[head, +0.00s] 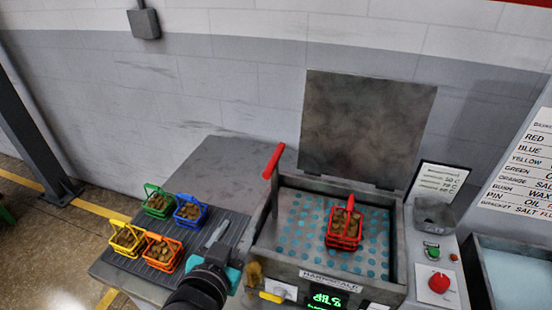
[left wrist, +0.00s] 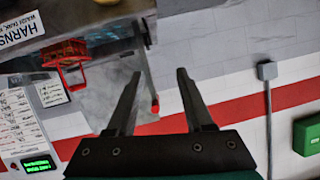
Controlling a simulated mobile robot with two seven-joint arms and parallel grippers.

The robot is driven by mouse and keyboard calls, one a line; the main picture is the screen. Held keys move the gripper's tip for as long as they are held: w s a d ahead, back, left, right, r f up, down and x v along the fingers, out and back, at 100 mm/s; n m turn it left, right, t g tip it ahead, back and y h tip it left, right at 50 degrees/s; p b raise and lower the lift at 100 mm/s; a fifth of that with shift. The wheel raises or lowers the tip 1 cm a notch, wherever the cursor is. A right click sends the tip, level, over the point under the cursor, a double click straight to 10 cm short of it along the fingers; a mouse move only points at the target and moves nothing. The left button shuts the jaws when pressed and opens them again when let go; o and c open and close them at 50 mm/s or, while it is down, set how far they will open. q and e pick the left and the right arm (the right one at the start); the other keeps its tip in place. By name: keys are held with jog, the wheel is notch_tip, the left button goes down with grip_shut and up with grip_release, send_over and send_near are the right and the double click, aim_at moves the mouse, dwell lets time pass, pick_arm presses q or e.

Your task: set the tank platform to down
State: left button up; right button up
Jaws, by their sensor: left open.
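The tank (head: 330,274) stands open with its grey lid (head: 365,125) raised behind it. Its perforated platform (head: 300,225) shows inside, with blue showing through the holes, and looks raised close under the rim. A lever with a red handle (head: 273,161) stands up at the tank's left side. A red-tipped rod, probably this lever (left wrist: 154,104), shows between the fingers in the left wrist view. My left gripper (head: 218,232) is open and empty, left of the tank and apart from the lever in the head view; its fingers also show in the wrist view (left wrist: 158,75).
A red basket (head: 343,229) of brown parts stands on the platform. Green (head: 157,202), blue (head: 190,211), yellow (head: 127,240) and orange (head: 162,253) baskets stand on the ribbed table at left. A control panel with a red knob (head: 438,283) is right of the tank.

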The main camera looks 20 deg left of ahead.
aim_at(276, 158)
pick_arm(q)
notch_tip(276, 158, up, 6)
jog(key=w+d+m+t+h, duration=0.2)
jog(key=d+t, duration=0.1)
jog(key=t, duration=0.1)
jog(key=w+p, duration=0.2)
jog(key=w, duration=1.3)
jog(key=shift+r, duration=0.15)
jog(key=shift+c, duration=0.4)
grip_shut()
dwell(0.5)
